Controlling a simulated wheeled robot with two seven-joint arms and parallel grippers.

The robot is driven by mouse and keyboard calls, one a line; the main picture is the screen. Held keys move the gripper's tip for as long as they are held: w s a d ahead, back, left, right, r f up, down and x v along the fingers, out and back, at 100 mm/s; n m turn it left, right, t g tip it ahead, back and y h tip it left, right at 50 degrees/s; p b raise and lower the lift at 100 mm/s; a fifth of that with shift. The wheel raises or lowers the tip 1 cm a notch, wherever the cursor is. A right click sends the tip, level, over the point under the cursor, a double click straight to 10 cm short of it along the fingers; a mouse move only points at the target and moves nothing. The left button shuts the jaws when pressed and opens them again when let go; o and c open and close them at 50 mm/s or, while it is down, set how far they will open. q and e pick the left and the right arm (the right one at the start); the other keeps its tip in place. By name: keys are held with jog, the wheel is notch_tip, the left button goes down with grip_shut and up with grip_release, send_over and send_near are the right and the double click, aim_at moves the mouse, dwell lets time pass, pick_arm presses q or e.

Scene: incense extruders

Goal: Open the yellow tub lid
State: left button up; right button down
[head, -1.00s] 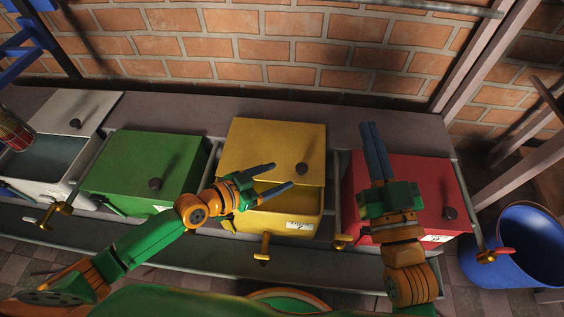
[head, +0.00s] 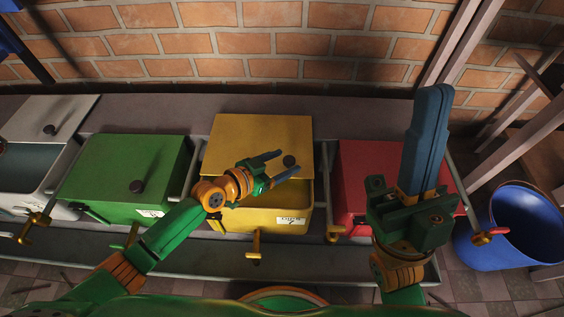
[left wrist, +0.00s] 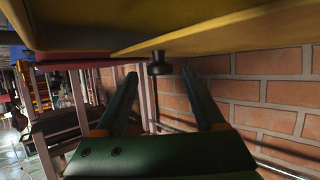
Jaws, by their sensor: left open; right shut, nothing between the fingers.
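The yellow tub (head: 262,219) stands in the middle of the row in the head view. Its yellow lid (head: 250,138) sits towards the wall, and a strip of the tub's inside shows in front of the lid. The lid's dark knob (head: 289,161) lies between the fingertips of my open left gripper (head: 287,161); contact cannot be told. In the left wrist view, the knob (left wrist: 158,64) shows between and just above the open fingertips (left wrist: 160,73), under the yellow lid. My right gripper (head: 434,90) is shut and empty, raised in front of the red tub.
A closed green tub (head: 110,165) stands to the left and a red tub (head: 365,165) to the right. A white tub (head: 42,185) at far left is open. A blue bucket (head: 510,255) stands on the floor at right. A brick wall (head: 250,50) rises behind.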

pick_arm(q)
grip_shut()
dwell(1.4)
